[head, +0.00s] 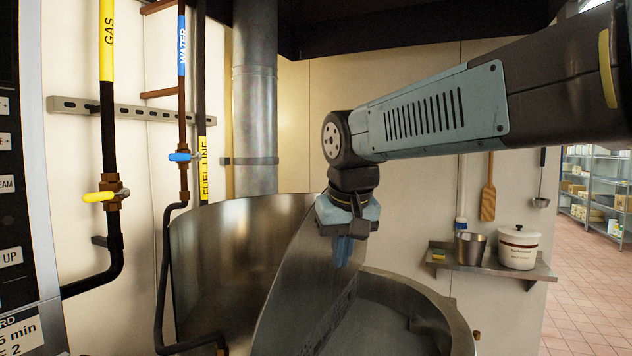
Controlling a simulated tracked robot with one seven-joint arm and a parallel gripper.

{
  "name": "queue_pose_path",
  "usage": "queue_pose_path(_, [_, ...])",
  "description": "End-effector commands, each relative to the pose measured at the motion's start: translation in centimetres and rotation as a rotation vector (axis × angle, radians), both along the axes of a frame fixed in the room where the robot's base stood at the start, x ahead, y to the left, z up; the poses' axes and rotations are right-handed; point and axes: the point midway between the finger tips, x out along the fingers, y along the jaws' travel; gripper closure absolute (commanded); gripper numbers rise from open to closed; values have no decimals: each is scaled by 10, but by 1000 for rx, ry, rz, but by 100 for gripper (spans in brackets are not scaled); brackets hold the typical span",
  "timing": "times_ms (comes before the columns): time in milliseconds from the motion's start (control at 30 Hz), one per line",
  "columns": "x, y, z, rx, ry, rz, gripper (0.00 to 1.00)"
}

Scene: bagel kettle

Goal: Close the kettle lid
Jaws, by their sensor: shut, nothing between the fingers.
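The kettle (452,318) is a large round steel vat at the bottom centre, cut off by the lower edge. Its steel lid (305,285) stands open, steeply tilted, with its flat face toward the right over the kettle's opening. My gripper (343,255) points down at the upper right part of the lid. Its fingers are shut and empty, overlapping the lid in the picture. I cannot tell whether they touch it. The lower part of the lid and the kettle's front are out of view.
A curved steel wall (205,260) stands left of the lid. Pipes with a yellow valve (98,197) and a blue valve (180,157) run up the left wall. A shelf (490,266) at the right holds a pot (470,249) and a white container (518,248).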

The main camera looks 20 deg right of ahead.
Motion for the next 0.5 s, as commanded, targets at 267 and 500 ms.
queue_pose_path(267, [83, -17, 71, -62, 101, -167, 100])
queue_pose_path(500, [152, -22, 118, -145, 159, -347, 100])
